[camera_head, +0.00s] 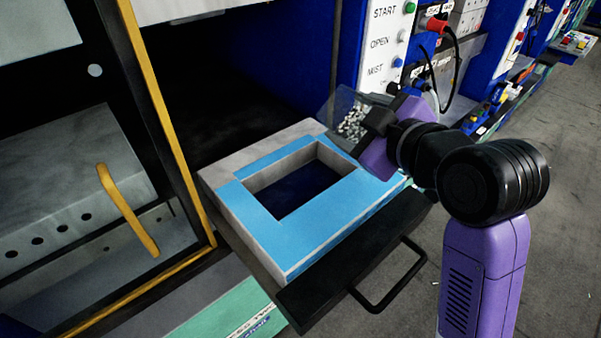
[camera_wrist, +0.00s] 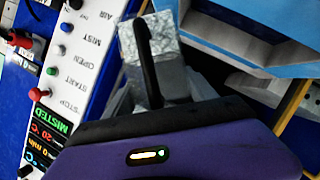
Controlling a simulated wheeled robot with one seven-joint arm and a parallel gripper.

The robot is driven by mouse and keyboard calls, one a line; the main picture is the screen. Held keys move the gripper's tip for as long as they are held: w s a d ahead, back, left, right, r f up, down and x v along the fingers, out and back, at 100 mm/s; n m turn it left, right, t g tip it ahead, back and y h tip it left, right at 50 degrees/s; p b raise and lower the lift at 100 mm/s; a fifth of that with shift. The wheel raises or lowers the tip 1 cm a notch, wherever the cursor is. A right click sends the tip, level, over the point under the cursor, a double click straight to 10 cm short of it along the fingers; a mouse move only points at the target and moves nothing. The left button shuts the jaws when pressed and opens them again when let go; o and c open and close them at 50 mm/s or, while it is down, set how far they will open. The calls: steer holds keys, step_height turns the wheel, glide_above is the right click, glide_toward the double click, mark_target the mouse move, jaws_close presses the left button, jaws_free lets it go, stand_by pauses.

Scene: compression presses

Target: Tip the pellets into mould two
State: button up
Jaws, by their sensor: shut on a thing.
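My gripper (camera_head: 377,126) is shut on a clear container of whitish pellets (camera_head: 352,123). It is above the back right corner of an open mould (camera_head: 290,240), beside the cavity and not over its middle. The mould has a blue top face and a rectangular cavity that looks dark and empty. In the wrist view the pellets (camera_wrist: 168,52) show behind a dark finger of my gripper (camera_wrist: 148,60), and part of the blue mould (camera_wrist: 250,30) is at upper right. The container looks tilted in the head view. I see no number on the mould.
The mould sits on a pulled-out drawer with a black handle (camera_head: 385,290). A control panel (camera_head: 385,45) stands close behind my gripper; its display (camera_wrist: 47,140) reads MISTED. A yellow-edged press door (camera_head: 160,100) is at left. Grey floor is free at right.

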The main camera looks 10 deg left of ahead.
mark_target(336, 130)
steer(key=shift+a+r+n, duration=0.1)
steer(key=shift+r+n, duration=0.1)
steer(key=shift+n, duration=0.1)
steer(key=shift+s+a+r+n+t, duration=0.1)
steer(key=shift+s+r+n+t, duration=0.2)
steer(key=shift+n+t, duration=0.35)
stand_by(0.5)
steer(key=shift+s+a+r+n+t+h+b, duration=0.15)
steer(key=shift+r+n+t+b, duration=0.3)
steer(key=shift+n+b, duration=0.6)
steer(key=shift+a+r+n+t+h+b, duration=0.15)
steer(key=shift+r+n+t+b, duration=0.35)
steer(key=shift+b, duration=0.9)
steer(key=shift+s+a+r+n+t+b, duration=0.2)
steer(key=shift+s+a+n+t+b, duration=0.15)
steer(key=shift+s+n+b, duration=0.4)
stand_by(0.7)
steer(key=shift+s+a+r+n+t+b, duration=0.2)
steer(key=shift+r+n+t+b, duration=0.1)
steer(key=shift+n+b, duration=0.65)
steer(key=shift+s+a+r+n+t+b, duration=0.15)
steer(key=shift+a+n+t+b, duration=0.1)
steer(key=shift+n+b, duration=0.7)
stand_by(0.7)
